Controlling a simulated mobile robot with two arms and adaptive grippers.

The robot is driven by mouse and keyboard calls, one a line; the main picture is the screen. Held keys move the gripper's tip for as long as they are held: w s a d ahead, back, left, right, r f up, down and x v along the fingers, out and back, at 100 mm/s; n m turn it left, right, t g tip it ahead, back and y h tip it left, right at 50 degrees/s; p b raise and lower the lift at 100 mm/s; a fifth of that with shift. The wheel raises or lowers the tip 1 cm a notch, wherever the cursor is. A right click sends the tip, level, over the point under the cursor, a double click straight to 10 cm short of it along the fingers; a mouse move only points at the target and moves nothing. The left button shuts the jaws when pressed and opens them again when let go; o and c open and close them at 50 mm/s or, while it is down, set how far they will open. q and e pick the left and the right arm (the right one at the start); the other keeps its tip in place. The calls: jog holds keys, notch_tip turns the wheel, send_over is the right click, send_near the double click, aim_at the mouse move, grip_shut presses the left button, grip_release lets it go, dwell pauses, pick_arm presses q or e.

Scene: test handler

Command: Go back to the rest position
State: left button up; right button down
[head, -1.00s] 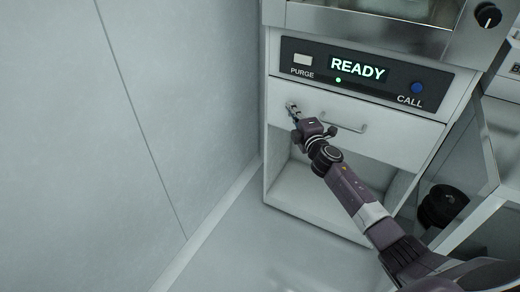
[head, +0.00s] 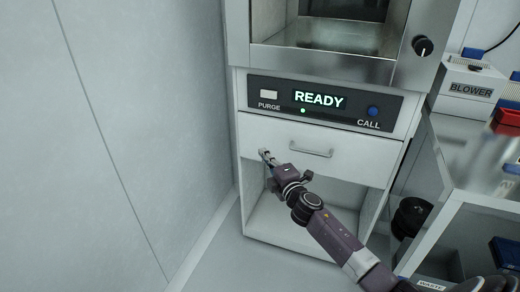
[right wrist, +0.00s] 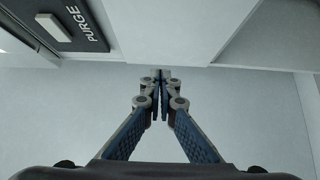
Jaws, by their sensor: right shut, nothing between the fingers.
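My right gripper (head: 265,154) is shut and empty in the head view, in front of the left part of the white drawer (head: 358,157), left of its bar handle (head: 311,149). In the right wrist view its fingertips (right wrist: 161,76) are together with nothing between them. My right arm reaches in from the lower right of the head view. My left gripper is not in view.
The handler's panel (head: 388,108) reads READY, with a white PURGE button (head: 269,94) and a blue CALL button (head: 373,111). An open bay lies below the drawer. A blower box (head: 468,88) stands on a metal bench (head: 480,160) at right. A wall (head: 120,130) is at left.

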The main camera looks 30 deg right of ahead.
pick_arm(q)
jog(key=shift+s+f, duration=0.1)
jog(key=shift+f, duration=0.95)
pick_arm(e)
jog(key=shift+s+a, duration=0.15)
jog(key=shift+s, duration=1.15)
jog(key=shift+s+a, duration=0.1)
jog(key=shift+s, duration=1.15)
